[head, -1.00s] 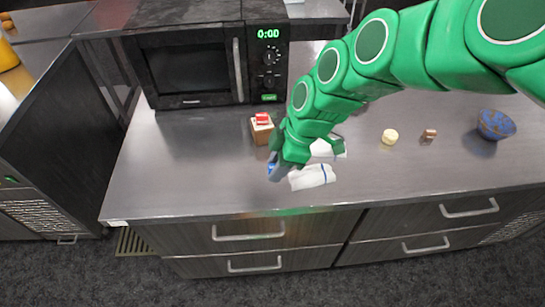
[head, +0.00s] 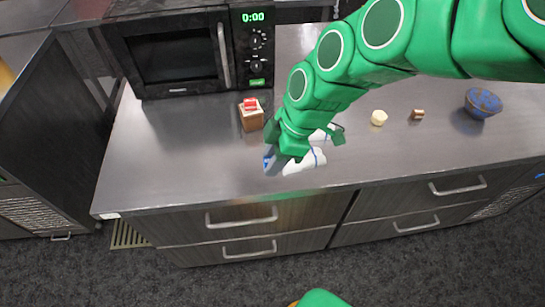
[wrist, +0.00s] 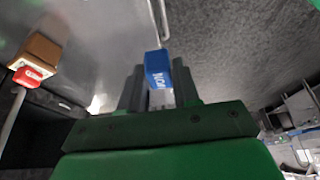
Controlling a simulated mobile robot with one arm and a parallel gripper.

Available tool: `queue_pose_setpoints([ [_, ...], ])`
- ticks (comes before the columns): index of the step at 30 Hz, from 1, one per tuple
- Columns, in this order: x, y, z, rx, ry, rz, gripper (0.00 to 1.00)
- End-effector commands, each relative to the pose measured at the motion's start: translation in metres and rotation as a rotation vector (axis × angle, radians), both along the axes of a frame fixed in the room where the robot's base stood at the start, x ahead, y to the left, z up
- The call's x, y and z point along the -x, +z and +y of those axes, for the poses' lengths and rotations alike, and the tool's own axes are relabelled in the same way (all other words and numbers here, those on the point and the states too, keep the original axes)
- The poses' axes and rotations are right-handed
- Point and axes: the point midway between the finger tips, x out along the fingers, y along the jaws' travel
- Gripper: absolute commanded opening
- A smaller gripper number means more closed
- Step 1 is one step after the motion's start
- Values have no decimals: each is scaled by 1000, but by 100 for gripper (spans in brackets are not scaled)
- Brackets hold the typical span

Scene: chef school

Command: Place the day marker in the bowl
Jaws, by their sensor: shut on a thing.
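My gripper (head: 274,160) is over the front of the counter, left of the white cloth. In the wrist view its two dark fingers are shut on a small blue block with white lettering (wrist: 158,69), which seems to be the day marker. In the head view only a bit of the blue marker (head: 267,163) shows beside the gripper. The blue, brown-speckled bowl (head: 482,104) stands upright on the counter at the far right, well away from the gripper. The bowl's inside is mostly not visible.
A wooden block with a red top (head: 251,116) stands behind the gripper, near the black microwave (head: 178,58). A white cloth (head: 306,161) lies partly under my arm. A pale round piece (head: 379,117) and a small brown piece (head: 417,114) lie between the cloth and bowl.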

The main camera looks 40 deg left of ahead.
Motion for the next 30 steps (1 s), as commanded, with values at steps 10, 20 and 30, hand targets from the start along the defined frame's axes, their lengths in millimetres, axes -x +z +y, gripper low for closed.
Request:
queue_pose_setpoints([
  [10, -92, 4, 10, 0, -252, 0, 2],
  [20, -217, 8, 0, -1, -593, -1, 2],
  [30, -338, 10, -37, 1, -940, -1, 2],
])
